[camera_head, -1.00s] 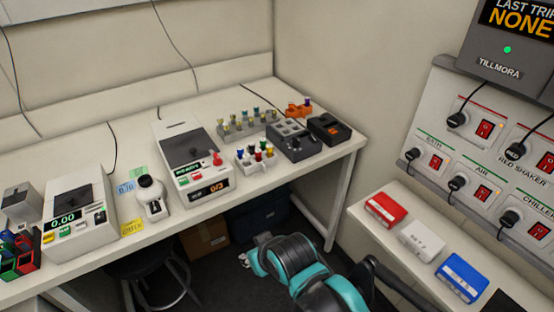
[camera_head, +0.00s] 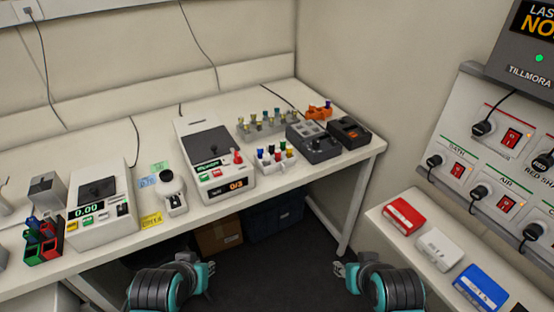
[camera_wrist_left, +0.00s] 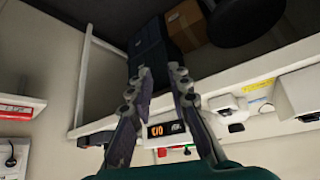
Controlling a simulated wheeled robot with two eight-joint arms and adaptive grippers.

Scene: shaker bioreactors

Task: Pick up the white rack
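The white rack (camera_head: 268,165) stands on the bench in the head view, in front of a grey rack and right of the white instrument with the 0/3 display. It holds several small tubes with coloured caps. My left gripper (camera_head: 205,276) is low in front of the bench, well apart from the rack. In the left wrist view its two fingers (camera_wrist_left: 156,82) are spread with nothing between them. My right gripper (camera_head: 345,274) is low to the right, away from the bench top. Its small fingers look apart and empty.
A grey tube rack (camera_head: 262,128) stands behind the white rack, and a dark grey block device (camera_head: 314,146) sits close to its right. The white instrument (camera_head: 214,165) is close on the left. A side table (camera_head: 400,236) with red, white and blue boxes stands at right.

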